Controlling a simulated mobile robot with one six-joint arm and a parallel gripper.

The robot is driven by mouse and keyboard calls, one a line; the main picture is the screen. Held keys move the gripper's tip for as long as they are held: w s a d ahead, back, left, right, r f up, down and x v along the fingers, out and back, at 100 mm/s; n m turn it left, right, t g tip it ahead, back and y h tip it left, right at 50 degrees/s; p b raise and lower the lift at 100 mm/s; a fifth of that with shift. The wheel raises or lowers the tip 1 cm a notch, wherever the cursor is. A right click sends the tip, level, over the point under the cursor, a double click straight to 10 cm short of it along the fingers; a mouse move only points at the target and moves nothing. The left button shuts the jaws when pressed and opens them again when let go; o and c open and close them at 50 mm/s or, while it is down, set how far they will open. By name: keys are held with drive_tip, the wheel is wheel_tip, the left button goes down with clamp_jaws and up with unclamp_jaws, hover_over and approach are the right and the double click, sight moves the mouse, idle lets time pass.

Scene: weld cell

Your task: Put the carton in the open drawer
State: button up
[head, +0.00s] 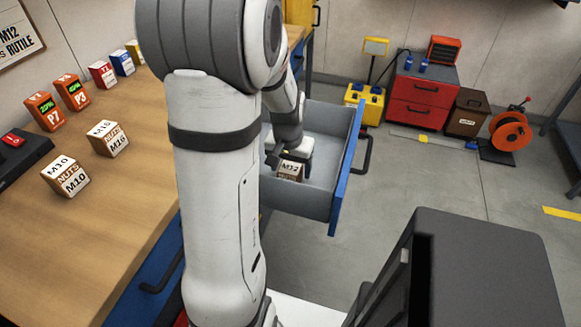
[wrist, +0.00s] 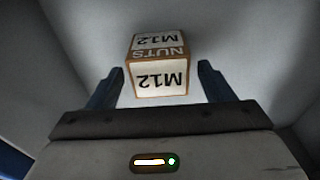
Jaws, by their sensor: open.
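The carton (head: 290,171), a small white and brown box marked M12 NUTS, is inside the open drawer (head: 346,165). The drawer is grey inside with a blue front and sticks out from the workbench. In the wrist view the carton (wrist: 158,66) lies between and just beyond the two fingertips, with a gap on each side. My gripper (wrist: 161,84) is open and points down into the drawer. In the head view my gripper (head: 285,160) is partly hidden by my arm. I cannot tell whether the carton's underside touches the drawer floor.
A red cabinet (head: 420,95), a brown bin (head: 467,113) and an orange reel (head: 510,132) stand at the back. Open floor lies right of the drawer.

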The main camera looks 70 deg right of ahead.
sight(289, 171)
wheel_tip(289, 171, up, 12)
drive_tip(key=a+p, duration=0.1)
drive_tip(key=shift+a+r, duration=0.15)
drive_tip(key=shift+a, duration=0.1)
idle(0.5)
